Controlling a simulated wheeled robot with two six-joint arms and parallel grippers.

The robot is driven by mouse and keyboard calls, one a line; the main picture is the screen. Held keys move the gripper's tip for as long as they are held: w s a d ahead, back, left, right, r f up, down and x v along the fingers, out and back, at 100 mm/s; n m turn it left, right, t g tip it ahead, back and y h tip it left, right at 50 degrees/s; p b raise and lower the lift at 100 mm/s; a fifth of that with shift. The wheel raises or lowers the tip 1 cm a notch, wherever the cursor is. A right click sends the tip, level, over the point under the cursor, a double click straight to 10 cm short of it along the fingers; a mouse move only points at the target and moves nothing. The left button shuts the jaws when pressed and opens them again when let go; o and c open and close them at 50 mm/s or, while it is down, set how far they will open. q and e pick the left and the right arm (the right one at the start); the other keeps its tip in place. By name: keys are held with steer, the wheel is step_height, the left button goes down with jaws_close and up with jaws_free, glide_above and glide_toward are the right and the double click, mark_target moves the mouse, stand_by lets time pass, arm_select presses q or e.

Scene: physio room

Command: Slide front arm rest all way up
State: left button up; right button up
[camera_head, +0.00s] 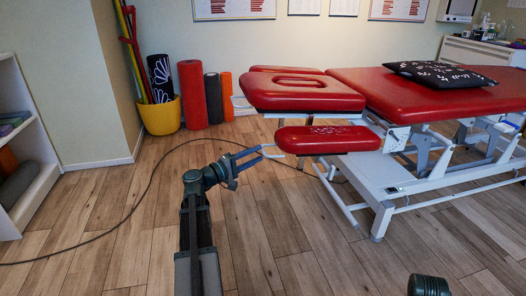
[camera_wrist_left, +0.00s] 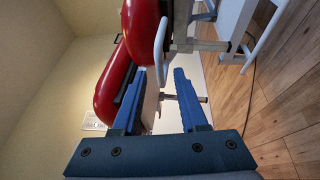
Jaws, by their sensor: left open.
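The front arm rest (camera_head: 328,139), a red padded cushion, sits low at the near side of the treatment table's head end, below the face cushion (camera_head: 287,92). My left gripper (camera_head: 268,152) is open and empty, just left of the arm rest's near end. In the left wrist view, which is turned on its side, the blue fingers of my left gripper (camera_wrist_left: 158,75) stand apart. A white looped handle (camera_wrist_left: 160,48) shows beyond the fingertips, beside a red cushion I take for the arm rest (camera_wrist_left: 140,22). Contact with the handle cannot be told. My right gripper is not in view.
The red treatment table (camera_head: 360,85) on its white frame carries a black patterned pillow (camera_head: 440,74). A black cable (camera_head: 150,185) curves over the wooden floor. A yellow bucket (camera_head: 160,116) and rolled mats (camera_head: 193,95) stand by the wall.

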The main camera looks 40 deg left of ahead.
mark_target(263, 150)
arm_select(q)
steer(key=shift+x, duration=1.85)
jaws_close()
